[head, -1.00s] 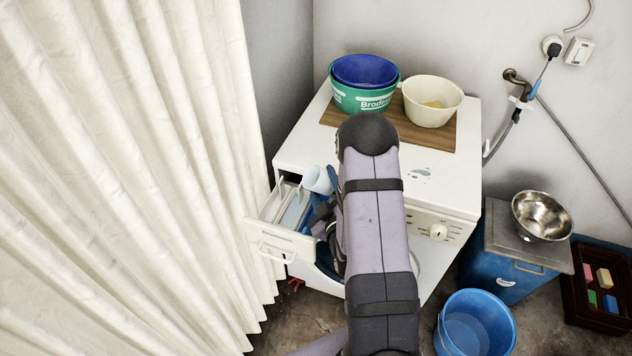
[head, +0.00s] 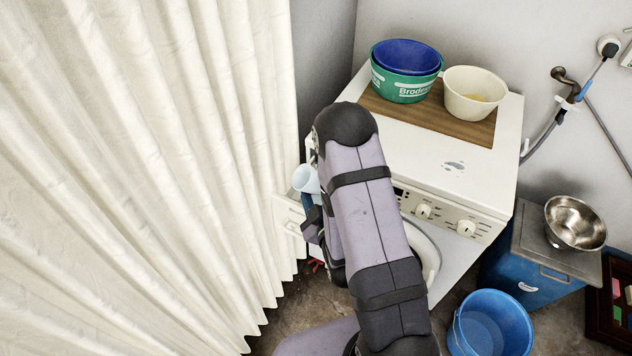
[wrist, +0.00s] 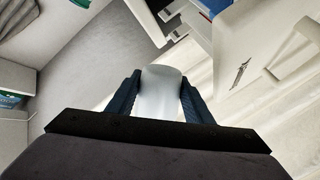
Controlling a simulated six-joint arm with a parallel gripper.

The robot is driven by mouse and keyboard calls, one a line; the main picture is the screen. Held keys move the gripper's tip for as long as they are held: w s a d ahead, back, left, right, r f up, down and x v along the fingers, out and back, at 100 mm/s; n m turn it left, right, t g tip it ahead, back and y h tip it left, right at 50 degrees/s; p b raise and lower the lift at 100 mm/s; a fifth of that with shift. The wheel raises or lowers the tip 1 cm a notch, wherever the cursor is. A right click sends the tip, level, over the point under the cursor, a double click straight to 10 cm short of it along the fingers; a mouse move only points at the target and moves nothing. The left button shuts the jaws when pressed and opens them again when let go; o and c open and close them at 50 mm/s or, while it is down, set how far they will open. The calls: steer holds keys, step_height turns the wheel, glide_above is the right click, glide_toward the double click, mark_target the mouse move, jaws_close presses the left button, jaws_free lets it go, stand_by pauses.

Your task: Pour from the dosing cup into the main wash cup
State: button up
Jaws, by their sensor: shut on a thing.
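My gripper (wrist: 158,98) is shut on the dosing cup, a pale blue-white cup (wrist: 160,82) held between its two dark blue fingers. In the head view the cup (head: 306,179) shows left of my arm, above the open detergent drawer (head: 284,212) of the washing machine. The cup looks somewhat tilted; its contents cannot be made out. My arm and the cup cover most of the drawer in the head view, so the main wash cup is hidden there. In the wrist view the white drawer front (wrist: 262,40) is at the upper right, apart from the cup.
A cream curtain (head: 150,180) hangs close left of the drawer. On the washing machine (head: 470,150), a wooden board (head: 440,117) bears blue and green basins (head: 404,85) and a cream bowl (head: 473,95). A blue bucket (head: 492,325) and a metal bowl (head: 574,222) stand to the right.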

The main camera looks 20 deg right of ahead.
steer(key=w+d+f+b, duration=0.1)
steer(key=w+d, duration=0.3)
steer(key=d, duration=0.6)
steer(key=shift+w+f, duration=0.15)
steer(key=shift+f, duration=0.1)
steer(key=shift+m, duration=0.3)
steer(key=shift+a+m, duration=0.1)
steer(key=shift+m, duration=0.8)
